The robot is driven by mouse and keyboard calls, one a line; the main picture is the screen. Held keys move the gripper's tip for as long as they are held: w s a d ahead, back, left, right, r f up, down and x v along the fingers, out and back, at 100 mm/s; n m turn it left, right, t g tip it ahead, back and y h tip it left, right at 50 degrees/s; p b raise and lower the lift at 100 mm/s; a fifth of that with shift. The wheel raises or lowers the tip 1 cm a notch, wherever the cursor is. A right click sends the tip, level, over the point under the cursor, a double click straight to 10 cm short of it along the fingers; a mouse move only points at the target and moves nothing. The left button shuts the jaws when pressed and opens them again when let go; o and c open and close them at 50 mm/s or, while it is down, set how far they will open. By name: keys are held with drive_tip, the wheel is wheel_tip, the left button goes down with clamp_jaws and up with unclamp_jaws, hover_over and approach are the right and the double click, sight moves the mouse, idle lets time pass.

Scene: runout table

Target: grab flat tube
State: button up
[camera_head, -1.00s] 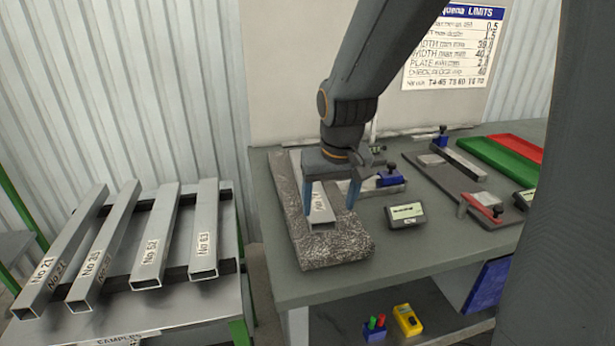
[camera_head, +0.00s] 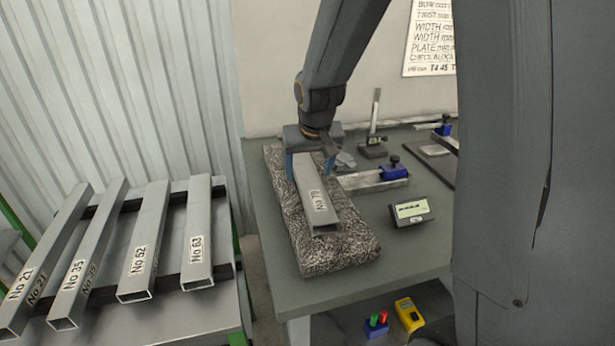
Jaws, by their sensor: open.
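The fingers are apart and the jaws are open. I cannot tell whether either finger touches the tube. The tube's far end is partly hidden by my gripper.
Several labelled square tubes (camera_head: 146,240) lie on a rack at the left. A small display (camera_head: 411,211), a blue-knobbed fixture (camera_head: 393,172) and a height gauge (camera_head: 374,140) stand right of the block. The bench front (camera_head: 400,255) is clear.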

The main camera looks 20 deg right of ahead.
drive_tip(key=shift+x, duration=0.8)
drive_tip(key=c, duration=1.6)
drive_tip(key=shift+r, duration=0.15)
drive_tip(key=shift+w+r, duration=0.1)
drive_tip(key=shift+r, duration=0.5)
wheel_tip(320, 180, up, 2)
drive_tip(key=shift+r+b, duration=0.2)
drive_tip(key=shift+b, duration=0.4)
drive_tip(key=s+b, duration=0.1)
drive_tip(key=s, duration=0.4)
drive_tip(key=s+b, duration=0.1)
drive_tip(key=s, duration=0.4)
drive_tip(key=s+a+b, duration=0.1)
drive_tip(key=s, duration=0.4)
drive_tip(key=shift+s+a+f, duration=0.1)
drive_tip(key=shift+s+f, duration=0.05)
drive_tip(key=shift+s, duration=0.2)
drive_tip(key=shift+s+a+b, duration=0.15)
drive_tip(key=shift+s+b, duration=0.9)
drive_tip(key=shift+b, duration=0.1)
